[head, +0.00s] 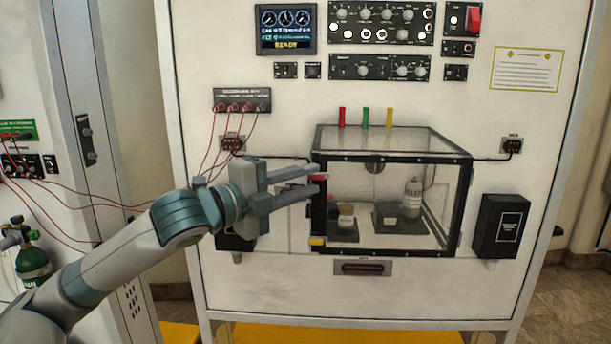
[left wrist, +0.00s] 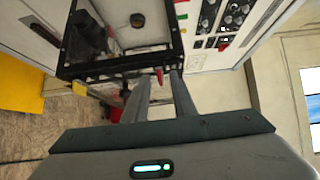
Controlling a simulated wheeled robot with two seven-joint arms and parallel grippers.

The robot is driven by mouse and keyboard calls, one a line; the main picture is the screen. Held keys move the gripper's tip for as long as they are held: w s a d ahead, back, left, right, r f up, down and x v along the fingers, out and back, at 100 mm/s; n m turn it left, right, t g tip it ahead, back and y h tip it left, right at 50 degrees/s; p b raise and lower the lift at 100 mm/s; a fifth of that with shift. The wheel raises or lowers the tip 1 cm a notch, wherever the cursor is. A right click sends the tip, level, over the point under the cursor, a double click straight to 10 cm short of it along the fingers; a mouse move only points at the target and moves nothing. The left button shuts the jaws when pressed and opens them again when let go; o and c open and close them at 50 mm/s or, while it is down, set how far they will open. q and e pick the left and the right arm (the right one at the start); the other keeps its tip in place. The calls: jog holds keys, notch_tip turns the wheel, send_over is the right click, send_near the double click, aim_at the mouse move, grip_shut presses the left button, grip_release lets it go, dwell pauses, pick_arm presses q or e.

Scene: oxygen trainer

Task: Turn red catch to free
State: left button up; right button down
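The red catch (head: 317,178) is on the left front edge of the clear, black-framed box. It also shows in the left wrist view (left wrist: 159,77) as a small red tab on the black frame. My left gripper (head: 319,179) is at the box's left front edge, with one finger above the catch and one below it. In the left wrist view the two fingers (left wrist: 159,80) stand apart, with the catch between their tips and a gap seen on each side. The gripper looks open. My right gripper is in neither view.
A yellow catch (head: 316,241) sits lower on the same edge. Inside the box are a small jar (head: 346,216) and a grey bottle (head: 412,197) on dark bases. Red, green and yellow posts (head: 366,117) stand behind the top. Red cables (head: 208,150) hang left, near my arm.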

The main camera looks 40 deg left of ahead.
pick_arm(q)
jog(key=shift+w+d, duration=0.1)
jog(key=shift+c, duration=0.3)
grip_shut()
